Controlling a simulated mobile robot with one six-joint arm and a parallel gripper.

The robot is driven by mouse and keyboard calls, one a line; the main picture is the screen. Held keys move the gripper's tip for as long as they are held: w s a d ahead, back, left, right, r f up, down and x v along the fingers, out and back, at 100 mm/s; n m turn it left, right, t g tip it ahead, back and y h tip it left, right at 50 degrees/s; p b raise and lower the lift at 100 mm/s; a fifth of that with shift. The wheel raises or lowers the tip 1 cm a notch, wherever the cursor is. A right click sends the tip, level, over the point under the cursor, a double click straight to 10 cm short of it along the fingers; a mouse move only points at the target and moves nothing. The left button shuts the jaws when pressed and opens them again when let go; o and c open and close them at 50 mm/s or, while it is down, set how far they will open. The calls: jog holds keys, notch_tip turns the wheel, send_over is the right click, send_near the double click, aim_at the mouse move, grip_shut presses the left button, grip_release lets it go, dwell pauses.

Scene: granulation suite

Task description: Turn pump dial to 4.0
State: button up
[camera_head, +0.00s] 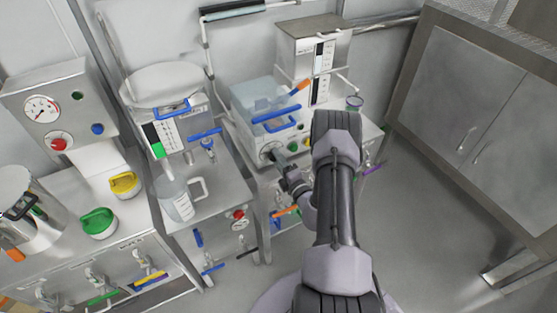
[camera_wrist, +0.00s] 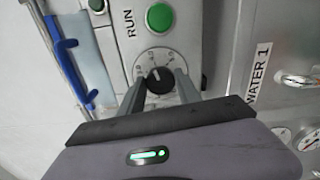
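The pump dial is a round black knob (camera_wrist: 160,82) on a pale scale plate with small marks, on a metal panel. Its pointer setting is too small to read surely. In the head view the dial (camera_head: 268,151) is on the front of the pump unit with the clear blue-tinted cover. My gripper (camera_wrist: 161,88) has its fingers apart, one on each side of the knob in the wrist view, with small gaps visible. In the head view my gripper (camera_head: 281,161) is right at the dial. I cannot tell whether the fingertips reach around the knob.
A green button (camera_wrist: 159,18) marked RUN sits above the dial. A blue handle (camera_wrist: 68,60) is to the left, and a panel labelled WATER 1 (camera_wrist: 259,60) is to the right. A jug (camera_head: 178,200) stands on the neighbouring bench. Grey cabinets (camera_head: 480,120) stand right, with open floor before them.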

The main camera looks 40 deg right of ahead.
jog(key=o, duration=0.4)
jog(key=shift+s, duration=0.1)
jog(key=p+v, duration=0.2)
jog(key=v, duration=1.5)
jog(key=shift+a, duration=0.15)
jog(key=shift+s, duration=0.1)
